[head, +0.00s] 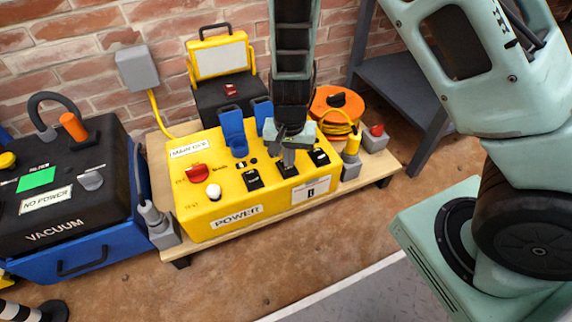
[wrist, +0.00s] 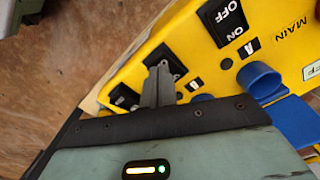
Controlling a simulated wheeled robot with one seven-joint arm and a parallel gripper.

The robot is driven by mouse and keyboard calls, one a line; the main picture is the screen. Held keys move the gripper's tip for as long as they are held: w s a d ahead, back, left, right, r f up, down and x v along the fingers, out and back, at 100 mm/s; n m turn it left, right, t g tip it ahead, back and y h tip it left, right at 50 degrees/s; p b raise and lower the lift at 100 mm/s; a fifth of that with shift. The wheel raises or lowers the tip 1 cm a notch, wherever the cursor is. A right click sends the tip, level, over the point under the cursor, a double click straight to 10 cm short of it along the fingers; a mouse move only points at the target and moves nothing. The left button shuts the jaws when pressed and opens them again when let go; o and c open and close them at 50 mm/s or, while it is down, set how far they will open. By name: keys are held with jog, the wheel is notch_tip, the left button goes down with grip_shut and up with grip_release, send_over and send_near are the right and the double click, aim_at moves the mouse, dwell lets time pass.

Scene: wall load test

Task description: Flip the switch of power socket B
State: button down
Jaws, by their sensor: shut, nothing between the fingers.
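The yellow power box (head: 208,222) stands on a low wooden platform and has a row of three black rocker switches on top. The middle switch (head: 286,170), in the place of B, lies right under my gripper (head: 289,160). In the wrist view my gripper (wrist: 158,76) is shut and empty, its fingertips over the middle switch (wrist: 178,66) and hiding much of it. I cannot tell whether they touch, nor which way that switch is tipped. The switch marked A (wrist: 228,20), with OFF and ON on it, is clear of the fingers. The third switch (wrist: 124,97) is partly hidden.
Blue socket covers (head: 232,128) stand up behind the switches. A red knob (head: 196,173) and a white button (head: 213,191) sit at the box's left. An orange cable reel (head: 335,100) is behind right. A black and blue vacuum (head: 75,240) stands left.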

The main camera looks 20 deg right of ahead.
jog(key=shift+f+b, duration=0.45)
jog(key=shift+f, duration=0.2)
dwell(0.3)
notch_tip(320, 180, up, 7)
jog(key=p, duration=0.7)
jog(key=shift+r+p, duration=0.1)
jog(key=shift+p, duration=0.3)
